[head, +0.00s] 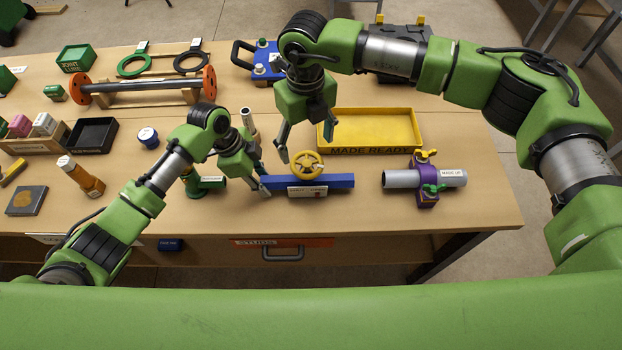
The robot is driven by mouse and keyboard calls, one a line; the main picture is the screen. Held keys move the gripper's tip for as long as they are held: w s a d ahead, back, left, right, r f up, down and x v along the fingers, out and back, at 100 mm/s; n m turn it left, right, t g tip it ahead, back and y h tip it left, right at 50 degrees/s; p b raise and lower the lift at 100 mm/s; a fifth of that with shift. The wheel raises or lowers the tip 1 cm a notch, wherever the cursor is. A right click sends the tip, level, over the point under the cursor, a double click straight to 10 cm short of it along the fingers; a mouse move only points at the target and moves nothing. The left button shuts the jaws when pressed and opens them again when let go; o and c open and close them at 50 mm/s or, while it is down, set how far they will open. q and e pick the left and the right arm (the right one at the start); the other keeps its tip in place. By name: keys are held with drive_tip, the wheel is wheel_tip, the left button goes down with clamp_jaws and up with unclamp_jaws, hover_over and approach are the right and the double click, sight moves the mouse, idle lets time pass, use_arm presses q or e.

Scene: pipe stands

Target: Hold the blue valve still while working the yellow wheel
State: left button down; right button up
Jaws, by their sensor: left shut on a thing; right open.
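The blue valve (335,182) is a blue bar lying near the front edge of the bench, with a white label on its front. The yellow wheel (307,165) stands on top of its middle. My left gripper (264,181) is shut on the left end of the blue valve. My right gripper (306,146) is open and empty, fingers pointing down, above and slightly behind the yellow wheel. I see no contact between its fingers and the wheel, though the exact height is hard to tell.
A yellow "MADE READY" tray (372,128) lies behind the valve. A grey pipe with a purple clamp (426,187) lies to the right. A green fitting (207,184) sits left of the valve, near my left arm. A flanged pipe (140,86) rests at back left.

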sight(307, 163)
drive_tip(key=shift+f, duration=3.2)
